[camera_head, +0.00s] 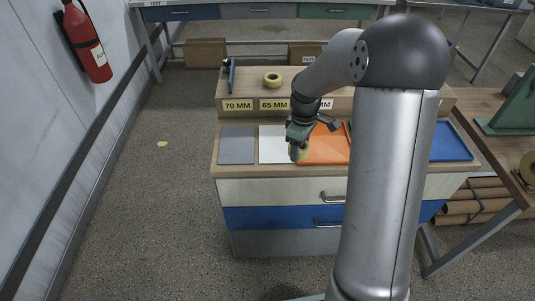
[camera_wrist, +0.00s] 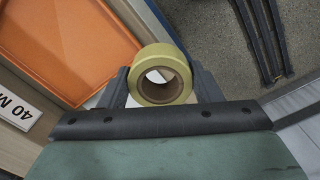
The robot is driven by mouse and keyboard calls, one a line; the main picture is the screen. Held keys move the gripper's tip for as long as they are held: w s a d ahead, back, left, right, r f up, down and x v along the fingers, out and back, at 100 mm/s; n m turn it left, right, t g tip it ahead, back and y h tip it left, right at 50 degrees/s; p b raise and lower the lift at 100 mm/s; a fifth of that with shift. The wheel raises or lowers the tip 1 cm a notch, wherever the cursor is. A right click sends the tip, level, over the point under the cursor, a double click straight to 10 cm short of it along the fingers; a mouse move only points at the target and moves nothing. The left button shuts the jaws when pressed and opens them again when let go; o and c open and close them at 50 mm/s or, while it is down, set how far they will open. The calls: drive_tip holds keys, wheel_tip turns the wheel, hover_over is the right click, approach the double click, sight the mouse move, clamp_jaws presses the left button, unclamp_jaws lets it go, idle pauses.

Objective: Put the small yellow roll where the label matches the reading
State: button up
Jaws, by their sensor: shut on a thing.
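My gripper (camera_head: 297,148) is shut on a small yellow roll (camera_wrist: 144,91) with a brown core, one finger on each side of it. In the head view the roll (camera_head: 303,153) is partly hidden by my gripper, low over the border of the white mat (camera_head: 271,149) and orange tray (camera_head: 328,150). I cannot tell whether it touches the surface. Labels on the shelf front read 70 MM (camera_head: 238,105) and 65 MM (camera_head: 273,105); another is mostly hidden by my arm. In the wrist view a label reads 40 M (camera_wrist: 15,107), cut off. No measured reading is legible.
A grey mat (camera_head: 237,151) lies left and a blue tray (camera_head: 450,142) right. My arm hides the middle of the bench. A fire extinguisher (camera_head: 88,45) hangs left.

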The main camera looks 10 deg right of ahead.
drive_tip(key=w+d+r+n+b, duration=0.1)
drive_tip(key=d+r+n+b, duration=0.35)
drive_tip(key=n+b, duration=0.6)
drive_tip(key=n+p, duration=0.4)
drive_tip(key=p, duration=0.1)
hover_over(277, 148)
drive_tip(key=shift+m, duration=0.25)
drive_tip(key=f, duration=0.8)
drive_tip(key=shift+s+d+f, duration=0.25)
drive_tip(key=shift+s+d, duration=0.05)
drive_tip(key=shift+s, duration=0.1)
drive_tip(key=shift+w+a+f, duration=0.1)
drive_tip(key=shift+f, duration=0.05)
drive_tip(key=shift+w+a+f, duration=0.1)
drive_tip(key=shift+f, duration=0.85)
drive_tip(key=shift+w+a+f, duration=0.1)
drive_tip(key=shift+f, duration=0.85)
drive_tip(key=shift+f, duration=0.2)
drive_tip(key=o, duration=1.1)
drive_tip(key=shift+c, duration=0.2)
